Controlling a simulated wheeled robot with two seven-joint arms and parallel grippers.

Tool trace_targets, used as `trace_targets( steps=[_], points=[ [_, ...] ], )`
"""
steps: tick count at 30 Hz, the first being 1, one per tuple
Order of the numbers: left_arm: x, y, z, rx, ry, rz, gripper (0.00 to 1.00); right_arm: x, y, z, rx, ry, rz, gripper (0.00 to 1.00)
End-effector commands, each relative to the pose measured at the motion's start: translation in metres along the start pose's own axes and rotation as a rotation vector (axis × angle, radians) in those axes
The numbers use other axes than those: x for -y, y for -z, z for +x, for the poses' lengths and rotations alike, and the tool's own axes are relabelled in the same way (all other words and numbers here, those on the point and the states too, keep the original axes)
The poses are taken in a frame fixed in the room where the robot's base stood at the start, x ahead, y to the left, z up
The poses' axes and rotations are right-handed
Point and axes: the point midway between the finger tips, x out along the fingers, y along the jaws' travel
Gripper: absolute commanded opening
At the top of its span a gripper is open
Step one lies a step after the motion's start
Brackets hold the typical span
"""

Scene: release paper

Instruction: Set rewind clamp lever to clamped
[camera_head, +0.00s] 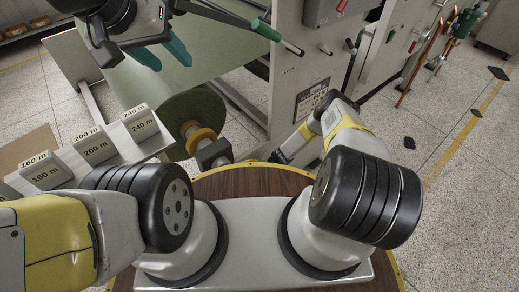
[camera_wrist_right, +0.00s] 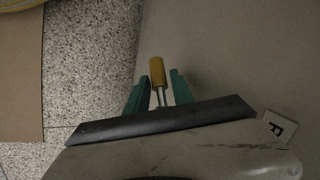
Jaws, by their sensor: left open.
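A lever with a green handle (camera_head: 265,30) and a metal rod sticks out by the grey machine's left edge in the head view. My left gripper (camera_head: 160,50) is open, to the left of this handle and apart from it, above the greenish sheet. In the right wrist view, a lever with a yellow handle (camera_wrist_right: 157,72) on a thin metal rod lies between the teal fingers of my right gripper (camera_wrist_right: 162,88). The fingers stand apart; whether they touch the rod is unclear. My right gripper is hidden in the head view. No label identifies the clamp lever.
The grey machine (camera_head: 290,75) stands at the centre. A green roll (camera_head: 200,110) with a yellow ring is left of it. Blocks marked in metres (camera_head: 95,143) stand at left. Copper-coloured bars (camera_head: 428,55) are at right, beside open speckled floor.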

Motion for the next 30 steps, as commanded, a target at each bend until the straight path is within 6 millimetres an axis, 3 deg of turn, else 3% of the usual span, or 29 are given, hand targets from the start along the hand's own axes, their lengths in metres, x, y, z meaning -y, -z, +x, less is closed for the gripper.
trace_targets(
  steps=[9, 14, 30],
  points=[
    [0.0, 0.0, 0.0, 0.0, 0.0, 0.0, 0.47, -0.0001, 0.0003, 0.0033, -0.001, 0.0, 0.0, 0.29],
    [0.0, 0.0, 0.0, 0.0, 0.0, 0.0, 0.47, 0.0, 0.0003, 0.0032, 0.0, 0.0, 0.0, 0.0],
    [0.0, 0.0, 0.0, 0.0, 0.0, 0.0, 0.47, 0.0004, 0.0005, 0.0029, 0.0, 0.001, 0.0, 0.0]
  ],
)
